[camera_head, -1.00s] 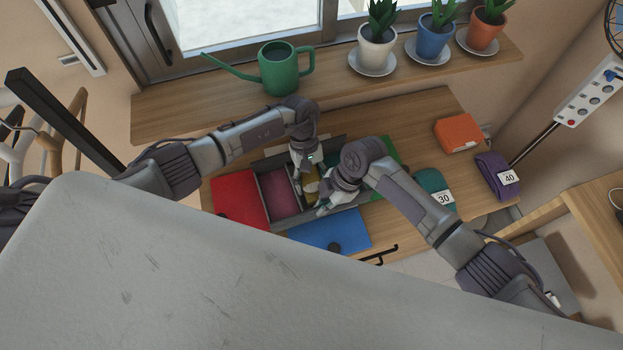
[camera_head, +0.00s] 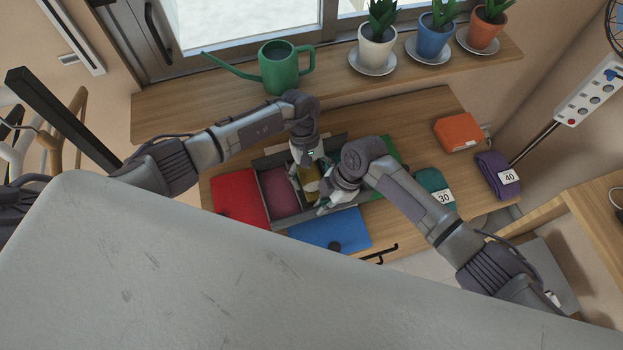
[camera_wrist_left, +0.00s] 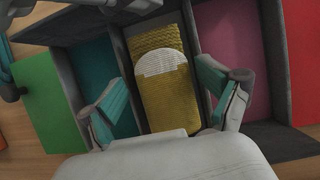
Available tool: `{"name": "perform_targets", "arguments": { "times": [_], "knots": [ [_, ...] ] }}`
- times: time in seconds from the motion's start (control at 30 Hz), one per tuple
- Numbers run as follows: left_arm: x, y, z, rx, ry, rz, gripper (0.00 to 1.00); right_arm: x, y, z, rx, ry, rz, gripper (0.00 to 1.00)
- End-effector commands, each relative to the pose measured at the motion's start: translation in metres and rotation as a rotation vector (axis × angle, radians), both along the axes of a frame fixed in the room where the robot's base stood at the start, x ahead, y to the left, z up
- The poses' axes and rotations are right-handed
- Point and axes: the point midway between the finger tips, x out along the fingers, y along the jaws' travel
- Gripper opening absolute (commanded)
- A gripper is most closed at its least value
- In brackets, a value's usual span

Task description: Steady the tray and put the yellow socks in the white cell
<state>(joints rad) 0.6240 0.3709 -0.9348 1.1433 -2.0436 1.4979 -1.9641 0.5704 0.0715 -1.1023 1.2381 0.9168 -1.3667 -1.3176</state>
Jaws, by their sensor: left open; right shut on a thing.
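The tray (camera_head: 270,160) is dark grey with coloured cells and sits on the wooden table. The yellow socks (camera_wrist_left: 165,103), with a ribbed white patch, lie in a middle cell between a teal cell (camera_wrist_left: 97,85) and a pink cell (camera_wrist_left: 225,40). They cover most of that cell's floor, so I cannot tell its colour. My left gripper (camera_wrist_left: 162,75) is open above the tray, its fingers apart on either side of the socks. My right gripper (camera_head: 325,204) is shut at the tray's near side, seemingly on its wall; the contact is partly hidden.
Orange (camera_head: 458,132), teal and purple (camera_head: 494,175) folded items lie to the right. A watering can (camera_head: 279,70) and potted plants stand on the sill behind.

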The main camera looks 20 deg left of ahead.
Motion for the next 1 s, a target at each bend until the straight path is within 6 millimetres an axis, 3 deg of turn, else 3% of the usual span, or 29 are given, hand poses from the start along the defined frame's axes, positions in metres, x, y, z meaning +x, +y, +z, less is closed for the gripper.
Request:
{"name": "perform_targets", "arguments": {
  "times": [0.53,1.0],
  "knots": [
    [-0.001,0.002,0.042,0.003,0.0,-0.001,0.89,-0.001,0.0,-0.001,-0.001,0.001,0.003,0.0],
    [-0.001,0.001,0.047,0.003,0.002,-0.001,0.89,-0.001,0.0,0.0,0.001,0.001,0.002,0.0]
  ]
}}
